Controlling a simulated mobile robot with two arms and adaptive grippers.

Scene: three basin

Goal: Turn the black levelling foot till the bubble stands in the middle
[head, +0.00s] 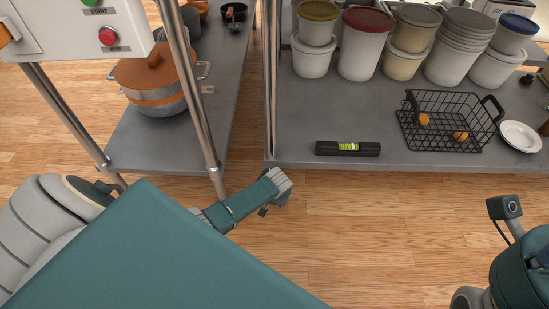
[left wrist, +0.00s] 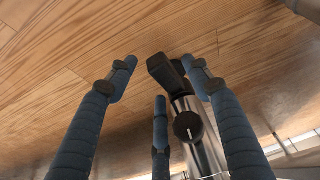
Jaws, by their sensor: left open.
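A black levelling foot (left wrist: 165,72) shows in the left wrist view at the end of a steel leg (left wrist: 208,150), against the floor. A round black knob (left wrist: 188,127) is on the leg. My left gripper (left wrist: 159,66) is open, its blue fingers spread either side of the foot. Contact cannot be told. In the head view the left arm's end is low, below the shelf's front edge; the foot is hidden there. A black spirit level (head: 325,148) lies on the grey shelf (head: 300,120), its green vial (head: 348,147) up; the bubble is too small to read. My right gripper is out of view.
Several lidded tubs (head: 365,45) stand at the back of the shelf. A black wire basket (head: 440,128) and a white plate (head: 520,136) are at its right. A pot (head: 158,85) stands on the left table. Wooden floor (head: 370,230) in front is clear.

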